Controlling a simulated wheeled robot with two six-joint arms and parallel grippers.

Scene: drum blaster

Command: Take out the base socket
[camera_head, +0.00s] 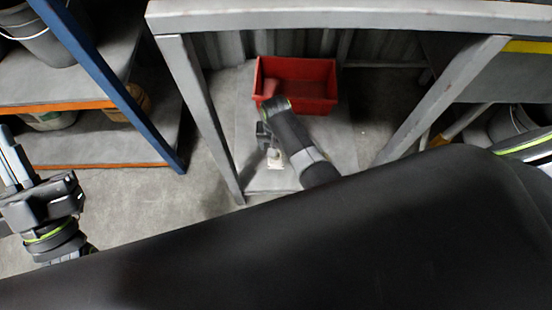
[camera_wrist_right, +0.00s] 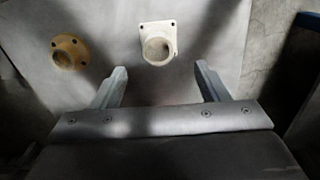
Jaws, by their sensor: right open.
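A white socket with a square flange and a round opening (camera_wrist_right: 146,56) lies on a grey surface in the right wrist view, just beyond the gap between my right fingertips. A tan round flanged socket (camera_wrist_right: 82,50) lies to its left. I cannot tell which one is the base socket. My right gripper (camera_wrist_right: 159,84) is open and empty, with its fingers spread apart. In the head view it reaches down over the low grey shelf, near a small white part (camera_head: 275,160), and my arm hides some of that area. My left gripper (camera_head: 10,158) is at the far left, away from the shelf.
A red bin (camera_head: 312,90) stands at the back of the low shelf (camera_head: 262,185). Grey frame legs (camera_head: 205,120) and a top beam (camera_head: 350,14) surround it. A blue and orange rack (camera_head: 110,80) stands at left. Bare floor lies between rack and frame.

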